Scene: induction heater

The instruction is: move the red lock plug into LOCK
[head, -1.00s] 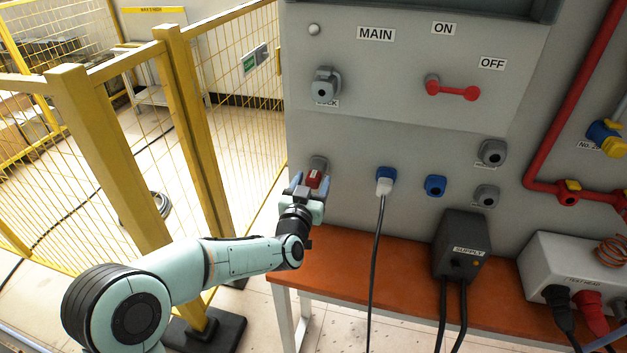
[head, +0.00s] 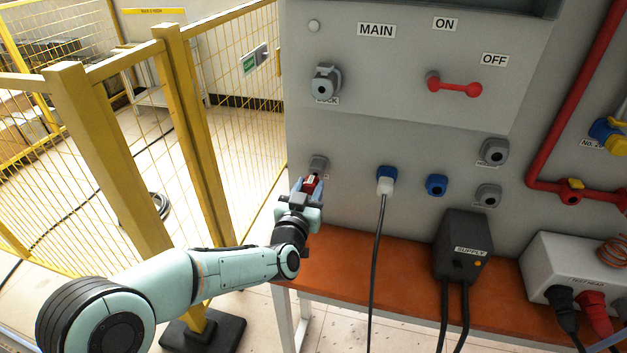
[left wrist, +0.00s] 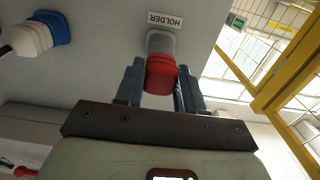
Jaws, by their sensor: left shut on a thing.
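The red lock plug (head: 310,184) is between the fingers of my left gripper (head: 307,188), which is shut on it. In the left wrist view the red plug (left wrist: 160,73) sits between the two fingers (left wrist: 160,85). The grey HOLDER socket (head: 318,164) is on the panel just beyond the plug; in the left wrist view the socket (left wrist: 160,42) lines up with it. I cannot tell whether the plug's tip is still inside the socket. The grey LOCK socket (head: 325,83) is higher on the panel, its label partly hidden. My right gripper is not in view.
A white-and-blue plug (head: 386,181) with a hanging cable is right of my gripper. A yellow fence (head: 180,130) stands at the left. The brown bench (head: 400,270) is below. The panel between HOLDER and LOCK is clear.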

